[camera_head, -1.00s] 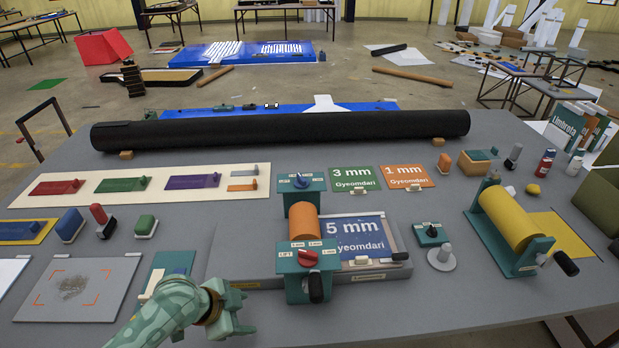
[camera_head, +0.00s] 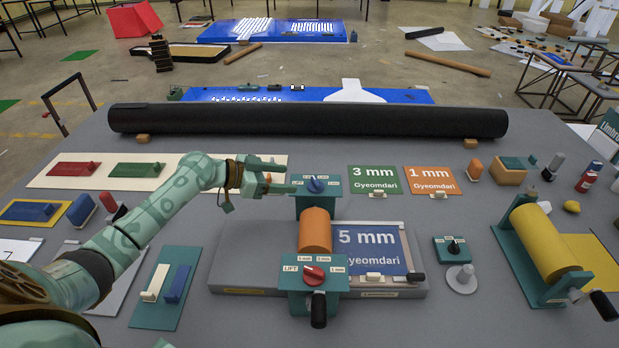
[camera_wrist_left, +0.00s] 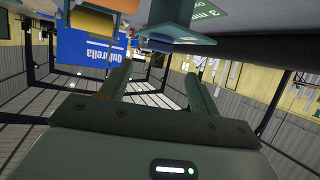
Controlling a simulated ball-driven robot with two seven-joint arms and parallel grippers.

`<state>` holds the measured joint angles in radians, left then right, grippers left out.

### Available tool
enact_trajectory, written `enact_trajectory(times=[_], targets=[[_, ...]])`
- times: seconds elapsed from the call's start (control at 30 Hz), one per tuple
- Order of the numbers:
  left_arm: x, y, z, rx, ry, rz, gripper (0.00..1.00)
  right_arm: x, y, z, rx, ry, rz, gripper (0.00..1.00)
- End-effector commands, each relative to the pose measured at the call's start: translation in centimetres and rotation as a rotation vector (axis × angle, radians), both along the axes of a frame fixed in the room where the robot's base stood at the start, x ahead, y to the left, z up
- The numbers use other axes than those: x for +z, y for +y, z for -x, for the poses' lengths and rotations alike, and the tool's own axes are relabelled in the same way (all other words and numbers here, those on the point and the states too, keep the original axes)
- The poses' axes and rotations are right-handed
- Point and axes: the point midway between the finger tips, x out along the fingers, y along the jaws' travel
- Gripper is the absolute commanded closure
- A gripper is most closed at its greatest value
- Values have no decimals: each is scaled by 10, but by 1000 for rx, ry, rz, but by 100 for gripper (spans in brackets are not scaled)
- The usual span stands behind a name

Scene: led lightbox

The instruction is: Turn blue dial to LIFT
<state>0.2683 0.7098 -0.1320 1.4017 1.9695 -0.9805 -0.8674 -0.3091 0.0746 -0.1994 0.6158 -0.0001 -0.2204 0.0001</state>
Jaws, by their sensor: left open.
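The blue dial (camera_head: 316,185) sits on the teal block (camera_head: 334,184) at the far end of the orange roller (camera_head: 315,231). Small white labels surround the dial; its exact pointer setting is too small to read surely. My left gripper (camera_head: 290,176) is just left of the dial, its fingers pointing right toward it. The jaws are open with nothing between them, and I see no clear contact with the dial. In the left wrist view the open fingers (camera_wrist_left: 155,85) show with a gap between them. My right gripper is not in view.
A red dial (camera_head: 313,274) with a LIFT label is on the near teal block. A blue 5 mm plate (camera_head: 370,250) lies right of the roller. A long black tube (camera_head: 308,121) lies behind. Green (camera_head: 375,173) and orange (camera_head: 432,176) cards lie to the right.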

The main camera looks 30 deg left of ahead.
Motion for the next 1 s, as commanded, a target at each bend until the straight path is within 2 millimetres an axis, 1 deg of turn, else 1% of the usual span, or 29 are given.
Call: enact_trajectory(times=[0.03,0.1,0.2,0.3,0.5,0.77,0.8,0.87,0.9,0.93,1.0], targets=[[-2,-9,-10,1,-2,5,38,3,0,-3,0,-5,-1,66],[-9,-20,-21,-1,-1,5,38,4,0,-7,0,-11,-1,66],[-18,-32,-36,1,-1,3,38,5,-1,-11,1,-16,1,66],[-25,-41,-46,1,0,3,38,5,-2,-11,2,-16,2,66],[-31,-50,-55,-1,1,0,38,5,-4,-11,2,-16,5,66],[-32,-51,-56,-1,0,-1,38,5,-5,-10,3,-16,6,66],[-32,-51,-56,0,1,-1,49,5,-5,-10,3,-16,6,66],[-32,-50,-56,0,1,-1,66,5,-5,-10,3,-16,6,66],[-32,-50,-56,0,1,-1,77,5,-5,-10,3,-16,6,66],[-32,-50,-56,0,1,-1,83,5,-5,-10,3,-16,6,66],[-32,-50,-56,0,1,-1,83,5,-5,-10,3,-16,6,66]])
